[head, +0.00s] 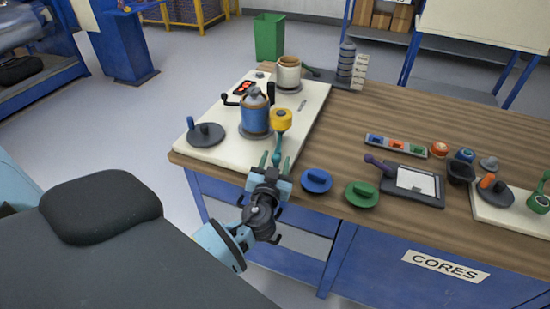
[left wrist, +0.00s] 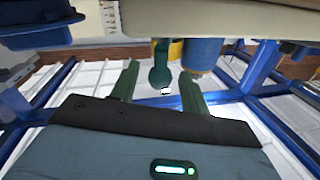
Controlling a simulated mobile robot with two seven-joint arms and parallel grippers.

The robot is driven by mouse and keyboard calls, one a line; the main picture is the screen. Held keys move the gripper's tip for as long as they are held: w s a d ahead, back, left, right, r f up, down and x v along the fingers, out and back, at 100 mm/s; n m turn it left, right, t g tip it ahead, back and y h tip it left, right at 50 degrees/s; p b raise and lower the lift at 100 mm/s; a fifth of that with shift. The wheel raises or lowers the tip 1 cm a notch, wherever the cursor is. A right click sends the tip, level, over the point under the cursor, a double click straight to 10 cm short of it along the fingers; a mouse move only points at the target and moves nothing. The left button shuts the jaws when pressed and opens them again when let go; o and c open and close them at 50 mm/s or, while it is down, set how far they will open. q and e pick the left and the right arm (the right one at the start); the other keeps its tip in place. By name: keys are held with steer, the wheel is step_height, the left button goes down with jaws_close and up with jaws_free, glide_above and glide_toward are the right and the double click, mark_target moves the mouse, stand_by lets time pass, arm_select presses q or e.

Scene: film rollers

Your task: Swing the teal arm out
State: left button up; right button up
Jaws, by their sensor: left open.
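The teal arm (head: 278,147) hangs from a yellow roller (head: 281,119) at the front edge of a cream board (head: 310,105), beside a blue-wrapped roller (head: 255,114). My left gripper (head: 275,162) is open at the board's front edge, its fingers pointing toward the teal arm. In the left wrist view the teal arm's rounded end (left wrist: 161,75) shows between the two open fingers (left wrist: 160,85), with gaps on both sides. The blue-wrapped roller also shows there (left wrist: 200,54), behind the right finger. My right gripper is not seen.
A dark disc with a blue knob (head: 205,135) lies on the board's left. Blue (head: 316,181) and green (head: 362,194) knobbed discs lie on the wooden table (head: 330,145) to the right. A white roller (head: 289,71) stands behind. A tray (head: 411,184) lies farther right.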

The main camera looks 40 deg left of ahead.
arm_select(q)
steer(key=shift+w+a, duration=0.25)
steer(key=shift+w, duration=0.3)
jaws_close()
